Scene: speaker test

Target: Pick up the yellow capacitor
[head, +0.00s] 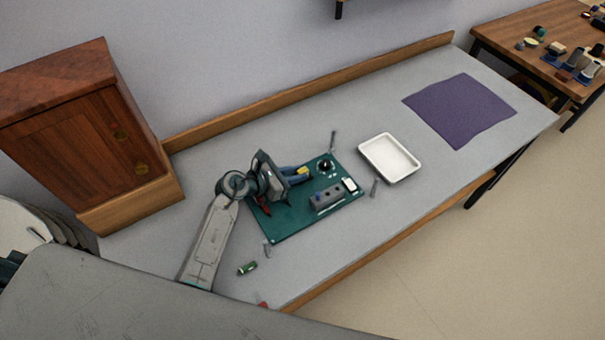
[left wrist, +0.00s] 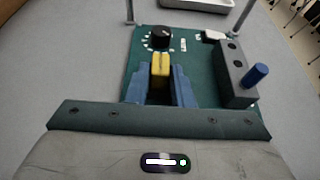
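The yellow capacitor (head: 303,171) is a small block over the green board (head: 285,226) in the head view. In the left wrist view the yellow capacitor (left wrist: 162,66) sits between the blue fingertips of my left gripper (left wrist: 162,78). The fingers lie close along both its sides, with no clear gap seen. In the head view my left gripper (head: 299,173) reaches in from the left over the board. The capacitor's lower part is hidden, and I cannot tell whether it touches the board. My right gripper is not in view.
A black knob (left wrist: 160,37) is just beyond the capacitor. A grey block with a blue cylinder (left wrist: 257,76) stands to the right. Thin posts surround the board. A white tray (head: 390,170) and purple mat (head: 460,110) lie right; a wooden cabinet (head: 80,140) stands left.

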